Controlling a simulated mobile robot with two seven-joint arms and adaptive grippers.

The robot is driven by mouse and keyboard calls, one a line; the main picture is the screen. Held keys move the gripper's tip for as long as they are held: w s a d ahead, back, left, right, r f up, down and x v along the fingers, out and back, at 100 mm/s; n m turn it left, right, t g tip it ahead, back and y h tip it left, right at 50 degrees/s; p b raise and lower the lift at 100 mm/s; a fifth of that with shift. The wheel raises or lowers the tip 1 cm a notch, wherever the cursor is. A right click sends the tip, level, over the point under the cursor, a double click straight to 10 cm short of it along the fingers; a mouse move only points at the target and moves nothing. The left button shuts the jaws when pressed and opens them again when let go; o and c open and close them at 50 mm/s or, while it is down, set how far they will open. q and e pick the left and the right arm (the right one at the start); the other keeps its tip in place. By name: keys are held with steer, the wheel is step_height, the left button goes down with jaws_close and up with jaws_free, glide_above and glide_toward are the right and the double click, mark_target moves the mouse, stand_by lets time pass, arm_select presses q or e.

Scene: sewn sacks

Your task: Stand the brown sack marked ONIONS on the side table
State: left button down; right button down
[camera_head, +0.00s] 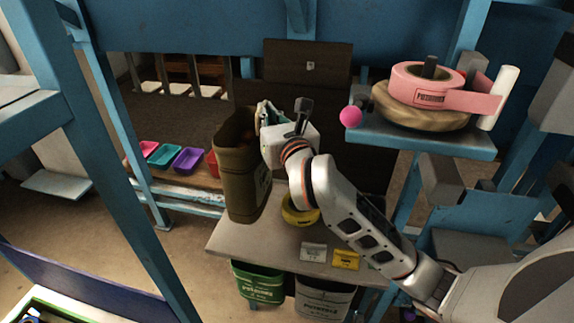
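The tall brown sack (240,172) is upright with its mouth open at the top. It is at the left side of the pale side table (258,243), and its base appears at or just over the tabletop; I cannot tell whether it touches. Faint lettering shows on its right face, too small to read. My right gripper (266,114) is at the sack's upper right rim, its arm reaching in from the lower right. Its fingertips are partly hidden by the sack and wrist, so their grip does not show clearly. My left gripper is out of view.
A yellow tape ring (301,212) and small white (313,252) and yellow cards (346,260) lie on the table. A green sack (258,284) and a grey one (323,299) are below. A blue shelf (440,139) with pink tape (428,84) stands right. Blue posts (130,170) stand left.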

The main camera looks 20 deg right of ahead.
step_height(320, 180, down, 4)
steer(key=shift+s+f, duration=0.1)
steer(key=shift+f, duration=0.15)
steer(key=shift+f+b, duration=0.55)
steer(key=shift+f, duration=1.8)
steer(key=c, duration=2.5)
jaws_free()
steer(key=shift+f, duration=0.45)
steer(key=shift+c, duration=0.2)
steer(key=shift+o, duration=1.3)
